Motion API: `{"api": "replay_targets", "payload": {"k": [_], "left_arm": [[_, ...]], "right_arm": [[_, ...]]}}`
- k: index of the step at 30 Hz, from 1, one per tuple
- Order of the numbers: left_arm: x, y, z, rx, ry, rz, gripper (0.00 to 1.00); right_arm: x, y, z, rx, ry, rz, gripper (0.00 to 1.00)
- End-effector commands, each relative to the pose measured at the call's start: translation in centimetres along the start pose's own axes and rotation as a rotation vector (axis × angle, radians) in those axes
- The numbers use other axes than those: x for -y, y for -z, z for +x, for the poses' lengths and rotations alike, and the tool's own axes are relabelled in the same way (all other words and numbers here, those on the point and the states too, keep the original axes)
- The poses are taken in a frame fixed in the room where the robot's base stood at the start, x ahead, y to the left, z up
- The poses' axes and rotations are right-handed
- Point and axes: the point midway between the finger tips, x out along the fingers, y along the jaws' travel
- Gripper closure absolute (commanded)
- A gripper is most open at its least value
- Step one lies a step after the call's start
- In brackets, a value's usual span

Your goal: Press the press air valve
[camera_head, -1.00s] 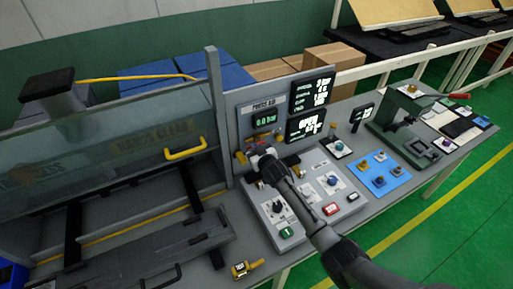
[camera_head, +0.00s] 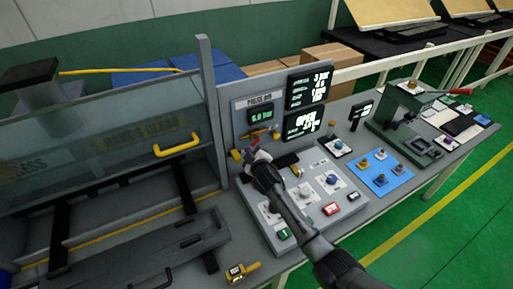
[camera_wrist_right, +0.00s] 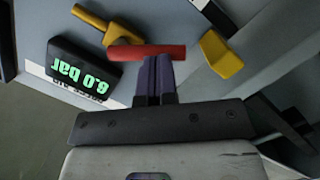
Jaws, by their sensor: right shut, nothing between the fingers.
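The press air panel (camera_head: 240,98) stands upright behind the control box, and its green display (camera_head: 260,114) reads 6.0 bar. The same display shows upside down in the right wrist view (camera_wrist_right: 82,70). Below it is the valve, with a red bar (camera_wrist_right: 147,52) and a yellow handle piece (camera_wrist_right: 103,22). My right gripper (camera_head: 252,157) is in front of the valve. In the right wrist view its shut, empty fingers (camera_wrist_right: 159,65) meet the red bar, seemingly in contact. The arm and gripper hide part of the valve in the head view. My left gripper is not in view.
A control box with buttons and knobs (camera_head: 352,207) lies under my right arm. The clear press guard with a yellow handle (camera_head: 181,146) stands at left. A blue mat (camera_head: 378,184) and a green hand press (camera_head: 400,118) are at right. Another yellow part (camera_wrist_right: 221,54) sits beside the valve.

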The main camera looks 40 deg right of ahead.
Motion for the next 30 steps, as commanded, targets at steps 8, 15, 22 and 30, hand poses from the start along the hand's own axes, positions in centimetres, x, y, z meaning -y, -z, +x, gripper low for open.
{"api": "replay_targets", "payload": {"k": [8, 15, 22, 30], "left_arm": [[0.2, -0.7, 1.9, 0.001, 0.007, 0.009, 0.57], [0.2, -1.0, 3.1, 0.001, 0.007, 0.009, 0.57], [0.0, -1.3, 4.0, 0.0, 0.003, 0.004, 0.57], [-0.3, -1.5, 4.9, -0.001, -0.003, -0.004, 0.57]], "right_arm": [[0.6, -1.0, 0.2, -0.001, -0.037, -0.191, 1.0], [0.7, -1.7, 0.4, -0.001, -0.067, -0.341, 1.0], [0.7, -2.2, 0.5, -0.001, -0.092, -0.465, 1.0], [0.5, -2.8, 0.6, -0.001, -0.116, -0.583, 1.0]]}}
